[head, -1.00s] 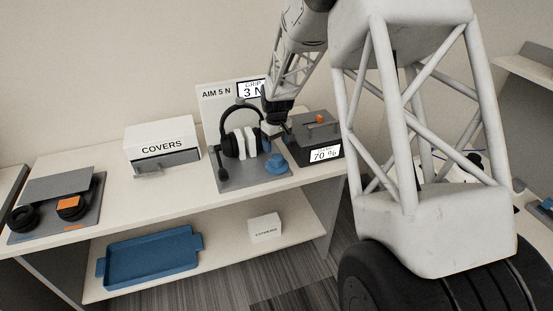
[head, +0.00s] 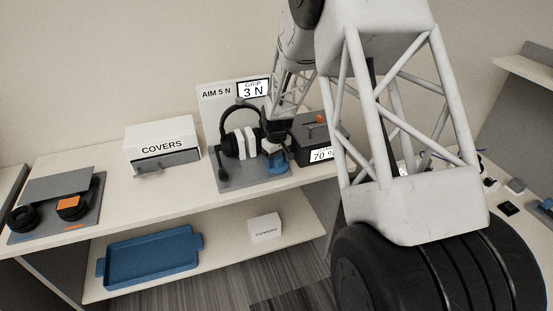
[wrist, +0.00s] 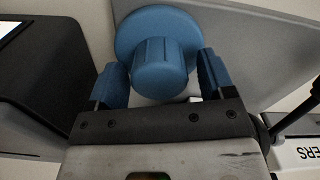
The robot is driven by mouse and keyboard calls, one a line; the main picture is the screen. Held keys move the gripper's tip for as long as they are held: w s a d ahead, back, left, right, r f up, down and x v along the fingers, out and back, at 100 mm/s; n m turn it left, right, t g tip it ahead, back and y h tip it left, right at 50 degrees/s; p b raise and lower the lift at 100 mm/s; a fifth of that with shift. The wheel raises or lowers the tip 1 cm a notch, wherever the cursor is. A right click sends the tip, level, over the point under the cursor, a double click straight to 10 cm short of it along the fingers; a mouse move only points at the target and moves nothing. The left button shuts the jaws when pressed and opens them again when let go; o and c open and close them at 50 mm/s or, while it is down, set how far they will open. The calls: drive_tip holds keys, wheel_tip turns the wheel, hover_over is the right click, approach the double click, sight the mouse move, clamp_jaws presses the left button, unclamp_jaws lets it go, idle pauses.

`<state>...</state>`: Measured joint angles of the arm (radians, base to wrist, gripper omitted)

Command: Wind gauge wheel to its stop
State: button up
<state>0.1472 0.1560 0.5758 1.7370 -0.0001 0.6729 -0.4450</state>
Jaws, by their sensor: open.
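The blue gauge wheel (head: 276,164) sits at the right end of the grey gauge base (head: 232,180). In the wrist view the wheel (wrist: 160,52) shows a wide round flange and a ribbed knob facing me. My gripper (wrist: 160,82) is open, with one blue finger on each side of the knob; I cannot tell whether either touches it. In the head view my gripper (head: 275,148) is over the wheel and hides part of it. A headset (head: 241,141) stands on the base, left of the wheel. A sign reads "AIM 5 N" and the grip display (head: 254,89) reads "3 N".
A dark box (head: 308,135) showing 70 % stands close right of the wheel. A COVERS box (head: 161,140) stands left on the bench. Farther left, a grey board (head: 85,212) holds ear pads. A blue tray (head: 150,257) lies on the lower shelf.

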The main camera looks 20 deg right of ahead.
drive_tip(key=c, duration=0.9)
drive_tip(key=shift+m, duration=0.4)
drive_tip(key=shift+d+m, duration=0.1)
drive_tip(key=shift+m, duration=2.5)
drive_tip(key=o, duration=0.9)
